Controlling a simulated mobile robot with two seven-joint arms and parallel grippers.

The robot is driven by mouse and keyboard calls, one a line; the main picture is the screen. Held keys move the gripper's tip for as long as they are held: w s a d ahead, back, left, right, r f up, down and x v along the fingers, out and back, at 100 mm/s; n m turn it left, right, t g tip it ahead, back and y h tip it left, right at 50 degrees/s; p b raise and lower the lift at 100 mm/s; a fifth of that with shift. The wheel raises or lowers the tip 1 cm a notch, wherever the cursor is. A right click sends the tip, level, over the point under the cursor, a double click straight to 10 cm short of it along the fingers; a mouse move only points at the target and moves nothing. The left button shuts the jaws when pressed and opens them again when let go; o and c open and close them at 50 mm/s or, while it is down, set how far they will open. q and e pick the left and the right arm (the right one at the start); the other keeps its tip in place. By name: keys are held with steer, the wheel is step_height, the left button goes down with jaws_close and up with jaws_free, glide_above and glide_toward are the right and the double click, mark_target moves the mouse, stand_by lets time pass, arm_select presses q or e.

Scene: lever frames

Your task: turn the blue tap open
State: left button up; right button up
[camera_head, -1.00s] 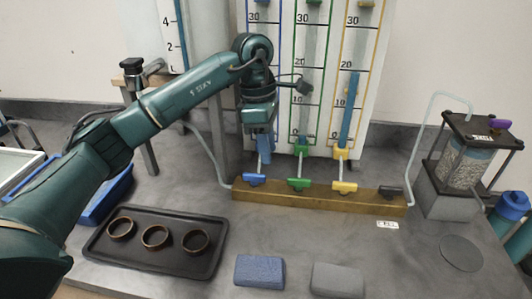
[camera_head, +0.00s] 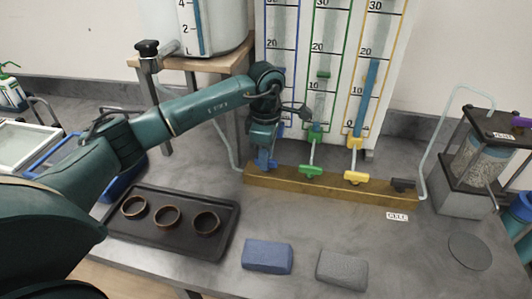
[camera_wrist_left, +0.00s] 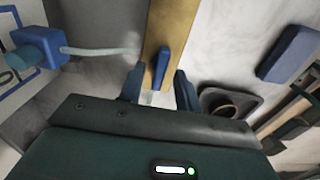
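The blue tap's handle (camera_wrist_left: 161,67) shows in the left wrist view, on the brass-coloured bar (camera_head: 330,187) and lying roughly along it. My left gripper (camera_head: 266,163) is over the left end of the bar and largely hides the blue tap in the head view. In the left wrist view my left gripper (camera_wrist_left: 160,88) is open, with one finger on each side of the near end of the handle. A gap shows on both sides, so it does not grip the handle. My right gripper is in neither view.
The green tap (camera_head: 310,171), yellow tap (camera_head: 354,177) and a dark tap (camera_head: 403,184) sit further right on the bar. A black tray (camera_head: 228,244) with three rings, a blue block (camera_head: 267,256) and a grey block (camera_head: 342,269) lie in front.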

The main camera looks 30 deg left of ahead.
arm_select(q)
steer(key=shift+f, duration=0.35)
steer(key=shift+c, duration=0.4)
jaws_close()
